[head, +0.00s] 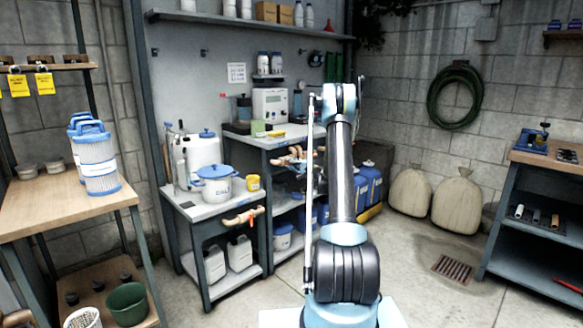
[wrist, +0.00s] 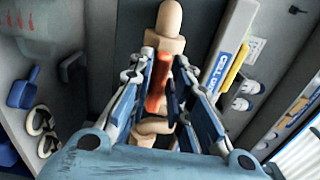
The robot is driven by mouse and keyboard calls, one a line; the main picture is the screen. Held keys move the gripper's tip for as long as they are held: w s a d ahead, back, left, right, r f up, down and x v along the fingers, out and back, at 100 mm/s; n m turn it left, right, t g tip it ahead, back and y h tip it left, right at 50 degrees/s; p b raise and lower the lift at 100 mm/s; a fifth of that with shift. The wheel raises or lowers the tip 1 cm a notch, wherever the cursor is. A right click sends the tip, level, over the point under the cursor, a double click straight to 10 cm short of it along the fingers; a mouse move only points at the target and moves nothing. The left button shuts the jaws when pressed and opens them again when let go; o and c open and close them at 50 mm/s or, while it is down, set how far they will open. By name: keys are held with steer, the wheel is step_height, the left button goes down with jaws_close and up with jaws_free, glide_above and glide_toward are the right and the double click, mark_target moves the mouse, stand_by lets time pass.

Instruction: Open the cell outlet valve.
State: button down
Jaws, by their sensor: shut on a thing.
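The valve has an orange-red lever handle (wrist: 156,90) on a tan, copper-like pipe (wrist: 170,20). In the wrist view the lever lies nearly in line with the pipe, slightly tilted. My gripper (wrist: 166,62) has its fingers on both sides of the lever and is shut on it. A blue-and-white label (wrist: 210,75) beside the pipe starts with "CELL"; the rest is hard to read. In the head view the pipe (head: 292,158) sits at the front of the taller bench, and my arm partly hides my gripper (head: 308,170) there.
A second pipe with a red handle (head: 243,217) is on the front of the lower bench (head: 205,208). A blue-lidded pot (head: 217,188) stands above it. Blue canisters (head: 370,182) stand behind my arm. Open floor lies at the right, around a drain grate (head: 453,268).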

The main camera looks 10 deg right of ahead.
steer(key=shift+a+f, duration=0.1)
stand_by(0.4)
steer(key=c, duration=1.6)
jaws_free()
steer(key=shift+f, duration=0.1)
steer(key=v, duration=1.2)
